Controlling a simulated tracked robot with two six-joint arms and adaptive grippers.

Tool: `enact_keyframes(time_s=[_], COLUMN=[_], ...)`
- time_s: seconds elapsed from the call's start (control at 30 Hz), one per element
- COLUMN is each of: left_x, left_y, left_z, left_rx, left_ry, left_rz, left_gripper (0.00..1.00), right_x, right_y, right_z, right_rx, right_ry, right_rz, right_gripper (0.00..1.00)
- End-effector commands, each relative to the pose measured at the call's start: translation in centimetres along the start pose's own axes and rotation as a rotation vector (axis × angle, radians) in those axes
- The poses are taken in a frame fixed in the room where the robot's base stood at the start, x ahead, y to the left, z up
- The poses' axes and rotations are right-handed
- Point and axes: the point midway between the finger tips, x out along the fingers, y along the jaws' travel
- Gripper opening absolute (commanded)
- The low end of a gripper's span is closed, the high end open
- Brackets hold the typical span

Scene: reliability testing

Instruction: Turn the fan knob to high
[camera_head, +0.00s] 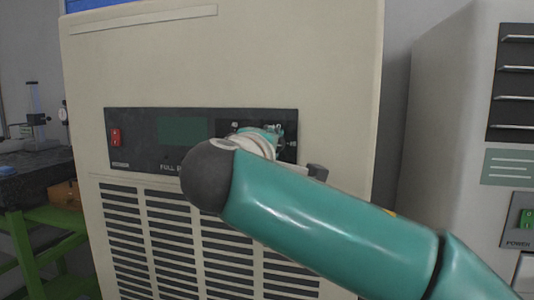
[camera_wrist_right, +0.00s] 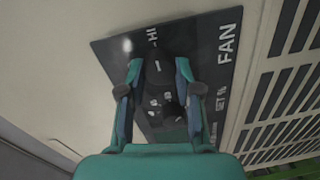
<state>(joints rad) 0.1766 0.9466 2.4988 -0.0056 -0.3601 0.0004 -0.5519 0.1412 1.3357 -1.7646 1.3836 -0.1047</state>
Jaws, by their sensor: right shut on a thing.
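The fan knob (camera_wrist_right: 158,80) is dark with a white mark. It sits on the black control panel (camera_wrist_right: 110,48), near the "FAN" and "HI" lettering in the right wrist view. My right gripper (camera_wrist_right: 158,72) has a finger on each side of the knob and is shut on it. In the head view the black panel (camera_head: 140,155) is on the front of a beige cabinet (camera_head: 220,65). There my right gripper (camera_head: 265,137) is at the panel's right part, and my own arm and wrist hide the knob. My left gripper is not in view.
A red switch (camera_head: 115,137) is at the panel's left end, beside a dark green display (camera_head: 182,131). Vent slats (camera_head: 130,235) lie below. A second machine (camera_head: 450,110) with a green power switch (camera_head: 526,220) stands at right. A green bench (camera_head: 45,240) is at left.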

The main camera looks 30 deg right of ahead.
Motion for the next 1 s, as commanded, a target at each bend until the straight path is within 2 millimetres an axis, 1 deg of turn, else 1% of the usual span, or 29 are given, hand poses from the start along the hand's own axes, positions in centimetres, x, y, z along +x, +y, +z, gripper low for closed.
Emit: enact_keyframes(time_s=[0.03,0.53,0.57,0.6,0.7,1.0], left_x=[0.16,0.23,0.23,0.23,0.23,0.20], left_y=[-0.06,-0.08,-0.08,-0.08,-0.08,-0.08], left_z=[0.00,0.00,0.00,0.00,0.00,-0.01], left_rx=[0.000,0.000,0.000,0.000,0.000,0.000], left_ry=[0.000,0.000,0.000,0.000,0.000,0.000], left_rz=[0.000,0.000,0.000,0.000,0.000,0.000], left_gripper=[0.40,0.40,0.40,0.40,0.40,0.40], right_x=[0.14,0.15,0.15,0.14,0.11,0.00], right_y=[0.06,0.07,0.06,0.06,0.03,-0.03], right_z=[0.32,0.33,0.33,0.32,0.25,0.08], right_rx=[0.014,0.033,0.033,0.033,0.031,0.029], right_ry=[-0.007,-0.007,-0.008,-0.007,-0.005,-0.001], right_rz=[0.001,-0.001,-0.001,-0.001,-0.001,-0.002], right_gripper=[0.00,0.00,0.37,0.43,0.59,0.59])
